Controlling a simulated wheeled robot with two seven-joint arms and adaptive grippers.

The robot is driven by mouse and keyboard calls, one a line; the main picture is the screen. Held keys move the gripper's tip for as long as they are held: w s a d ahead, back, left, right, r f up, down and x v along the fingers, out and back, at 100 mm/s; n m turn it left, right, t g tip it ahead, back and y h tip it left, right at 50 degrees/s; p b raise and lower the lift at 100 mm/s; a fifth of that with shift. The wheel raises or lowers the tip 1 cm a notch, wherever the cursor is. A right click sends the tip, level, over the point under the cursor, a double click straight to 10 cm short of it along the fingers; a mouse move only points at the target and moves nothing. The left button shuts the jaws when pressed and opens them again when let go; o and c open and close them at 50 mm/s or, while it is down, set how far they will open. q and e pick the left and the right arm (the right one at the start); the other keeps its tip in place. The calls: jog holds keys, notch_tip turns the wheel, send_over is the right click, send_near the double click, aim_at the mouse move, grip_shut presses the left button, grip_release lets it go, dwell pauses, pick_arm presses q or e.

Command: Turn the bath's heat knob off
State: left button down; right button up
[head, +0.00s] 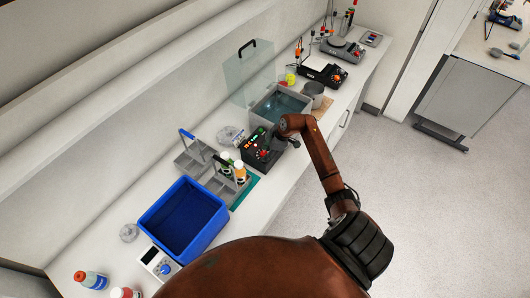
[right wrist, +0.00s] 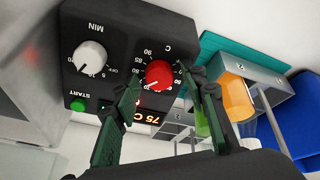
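The bath's control box (head: 262,147) is black and stands at the near end of the water bath (head: 283,102). In the right wrist view its panel appears upside down. The red heat knob (right wrist: 159,74) has a scale marked C around it, and a lit display (right wrist: 152,117) beside it reads 75 C. A white knob (right wrist: 90,58) marked MIN sits to its left. My right gripper (right wrist: 162,80) is open, its green fingers on either side of the red knob in the picture; contact cannot be told. In the head view my right gripper (head: 284,142) is over the box. My left gripper is out of view.
A green START button (right wrist: 78,105) is near the white knob. Grey carriers (head: 228,180) with bottles stand beside the box, then a blue bin (head: 183,218). A clear lid (head: 248,72) stands behind the bath. The floor at right is clear.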

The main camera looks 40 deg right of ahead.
grip_shut()
